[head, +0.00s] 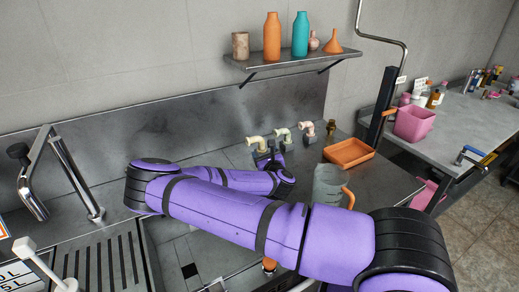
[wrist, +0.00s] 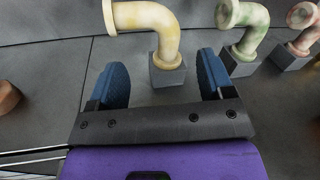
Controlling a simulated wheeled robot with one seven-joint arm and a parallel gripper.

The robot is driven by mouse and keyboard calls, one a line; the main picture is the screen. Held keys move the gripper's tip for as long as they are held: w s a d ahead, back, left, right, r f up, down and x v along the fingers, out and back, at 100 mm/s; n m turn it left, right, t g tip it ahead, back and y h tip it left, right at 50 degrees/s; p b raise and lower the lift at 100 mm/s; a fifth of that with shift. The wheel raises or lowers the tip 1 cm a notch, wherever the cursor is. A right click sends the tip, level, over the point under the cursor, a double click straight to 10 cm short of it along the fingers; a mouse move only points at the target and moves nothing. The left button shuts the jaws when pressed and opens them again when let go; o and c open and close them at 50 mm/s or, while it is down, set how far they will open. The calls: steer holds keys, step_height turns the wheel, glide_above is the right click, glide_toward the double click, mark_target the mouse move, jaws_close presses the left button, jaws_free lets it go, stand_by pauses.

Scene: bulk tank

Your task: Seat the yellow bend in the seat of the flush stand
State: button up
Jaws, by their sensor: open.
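A pale yellow bend (head: 257,143) stands on the steel counter near the back wall, the leftmost of three similar bends. In the wrist view the yellow bend (wrist: 158,28) rises from a small grey block (wrist: 167,72), its flanged end pointing left. My gripper (head: 272,165) is open just in front of it. In the wrist view its blue fingers (wrist: 163,72) lie left and right of the block, with nothing held. I cannot tell which fixture is the flush stand or where its seat is.
A greenish bend (wrist: 246,28) and a reddish bend (wrist: 304,24) stand close on the right. An orange tray (head: 349,152) and a grey jug (head: 328,186) stand further right. A shelf (head: 290,61) with bottles hangs above. A steel tap (head: 74,170) stands left.

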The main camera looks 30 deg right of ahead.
mark_target(259, 145)
steer(key=shift+x, duration=3.5)
steer(key=shift+a, duration=0.1)
steer(key=c, duration=1.2)
